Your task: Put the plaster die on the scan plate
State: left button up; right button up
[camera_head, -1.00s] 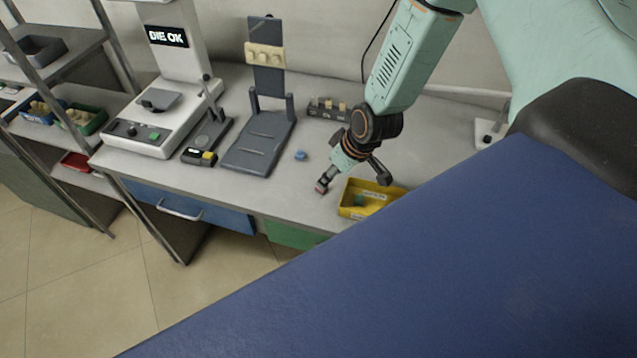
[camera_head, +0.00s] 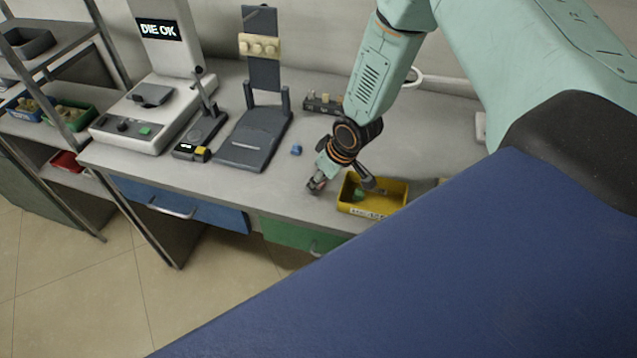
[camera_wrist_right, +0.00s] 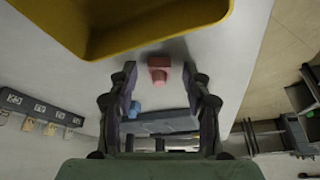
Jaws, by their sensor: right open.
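A small pink-red block (camera_wrist_right: 158,66) lies on the grey bench, between and just beyond the fingertips of my right gripper (camera_wrist_right: 159,76) in the wrist view. I cannot tell whether this block is the plaster die. In the head view my right gripper (camera_head: 317,183) points down near the bench's front edge, left of the yellow bin, and mostly hides the block. It is open and empty. A dark grey square plate (camera_head: 151,94), likely the scan plate, sits bare on the white machine (camera_head: 122,128) with the "DIE OK" display. My left gripper is not in view.
The yellow bin (camera_head: 372,212) stands close beside my right gripper and holds a green piece. A small blue piece (camera_head: 297,150) lies on the bench. A dark stand (camera_head: 252,140) and a small gauge (camera_head: 190,152) stand between gripper and machine. A low rack (camera_head: 322,104) is behind.

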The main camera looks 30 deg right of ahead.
jog(key=shift+c, duration=0.3)
jog(key=shift+s+r, duration=0.1)
jog(key=shift+s, duration=0.05)
jog(key=c, duration=0.9)
jog(key=shift+c, duration=0.2)
